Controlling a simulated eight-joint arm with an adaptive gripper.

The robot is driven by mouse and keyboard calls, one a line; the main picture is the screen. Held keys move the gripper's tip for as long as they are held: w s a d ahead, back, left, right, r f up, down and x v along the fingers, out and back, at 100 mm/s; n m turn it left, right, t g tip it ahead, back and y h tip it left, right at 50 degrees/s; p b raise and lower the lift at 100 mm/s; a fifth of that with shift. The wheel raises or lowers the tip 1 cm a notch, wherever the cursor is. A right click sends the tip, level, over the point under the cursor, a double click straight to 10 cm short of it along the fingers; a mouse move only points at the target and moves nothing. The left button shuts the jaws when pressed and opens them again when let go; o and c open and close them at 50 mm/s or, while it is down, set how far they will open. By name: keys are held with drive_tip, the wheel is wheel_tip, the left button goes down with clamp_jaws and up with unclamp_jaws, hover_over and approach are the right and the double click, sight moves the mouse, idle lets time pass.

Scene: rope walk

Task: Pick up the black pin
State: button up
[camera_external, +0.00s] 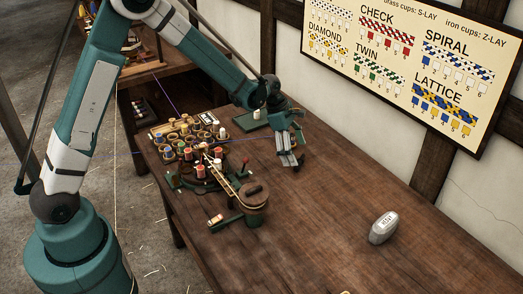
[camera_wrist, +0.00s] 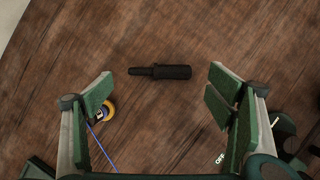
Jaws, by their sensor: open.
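The black pin (camera_wrist: 170,72) lies flat on brown wood in the wrist view, a little above the middle. Its thicker ridged part points right and its thin end left. My gripper (camera_wrist: 162,86) is open, with one green-padded finger on each side of the picture and the pin in the gap between them, farther off. Nothing is held. In the external view my gripper (camera_external: 290,158) points down over the far part of the table; I cannot make out the pin there.
A yellow-rimmed bobbin (camera_wrist: 106,110) with blue thread sits by the left finger. A dark device marked OFF (camera_wrist: 285,125) is at right. Cups and spools (camera_external: 185,135) crowd the table's left; a grey weight (camera_external: 383,228) stands right. The table's near right (camera_external: 320,240) is clear.

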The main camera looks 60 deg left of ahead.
sight(300, 160)
drive_tip(key=shift+x, duration=1.65)
drive_tip(key=c, duration=1.2)
drive_tip(key=shift+r, duration=0.1)
wheel_tip(300, 160, up, 10)
drive_tip(key=shift+f+p, duration=0.1)
drive_tip(key=shift+p, duration=0.4)
